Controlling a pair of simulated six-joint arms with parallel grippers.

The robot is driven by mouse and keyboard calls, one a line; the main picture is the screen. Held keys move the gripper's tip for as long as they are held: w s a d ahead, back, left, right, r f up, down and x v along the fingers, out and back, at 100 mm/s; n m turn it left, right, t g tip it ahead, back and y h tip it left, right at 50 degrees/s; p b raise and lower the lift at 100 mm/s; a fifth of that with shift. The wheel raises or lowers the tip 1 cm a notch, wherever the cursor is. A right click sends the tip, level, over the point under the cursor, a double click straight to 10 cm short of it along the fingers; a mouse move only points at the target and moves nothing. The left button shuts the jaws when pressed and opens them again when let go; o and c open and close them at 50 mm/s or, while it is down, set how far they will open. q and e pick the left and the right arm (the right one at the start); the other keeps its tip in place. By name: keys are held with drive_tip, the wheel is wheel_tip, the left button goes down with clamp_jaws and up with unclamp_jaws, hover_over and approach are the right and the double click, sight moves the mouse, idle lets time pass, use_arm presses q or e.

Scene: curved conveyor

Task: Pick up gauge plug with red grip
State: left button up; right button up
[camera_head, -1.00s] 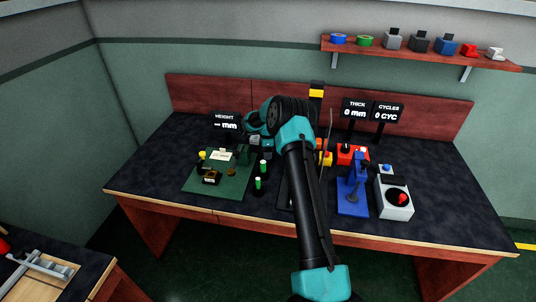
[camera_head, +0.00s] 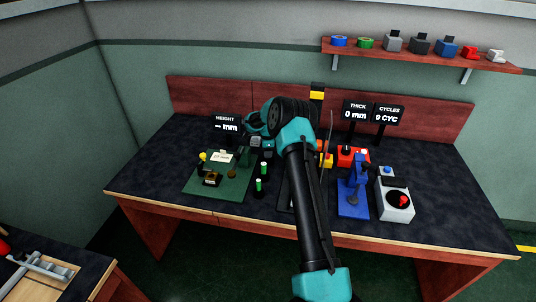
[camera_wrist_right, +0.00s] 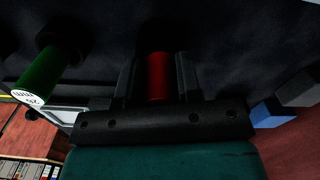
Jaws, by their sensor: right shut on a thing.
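The red grip (camera_wrist_right: 157,76) of a gauge plug shows as a red cylinder in the right wrist view. It sits between the two dark fingers of my right gripper (camera_wrist_right: 158,88), which is shut on it. The plug's far end is dark and hard to make out. In the head view my right gripper (camera_head: 262,143) is over the back middle of the bench, left of its own arm. I cannot pick out the red grip there. My left gripper is not in view.
Green-gripped plugs (camera_head: 264,168) stand just in front of my right gripper; one green plug (camera_wrist_right: 48,76) is close beside it in the wrist view. A green height fixture (camera_head: 218,188) is left, a blue press (camera_head: 353,208) and grey box (camera_head: 394,206) right.

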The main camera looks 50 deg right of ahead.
wheel_tip(320, 180, up, 10)
drive_tip(key=shift+f, duration=0.2)
drive_tip(key=shift+a, duration=0.1)
idle(0.5)
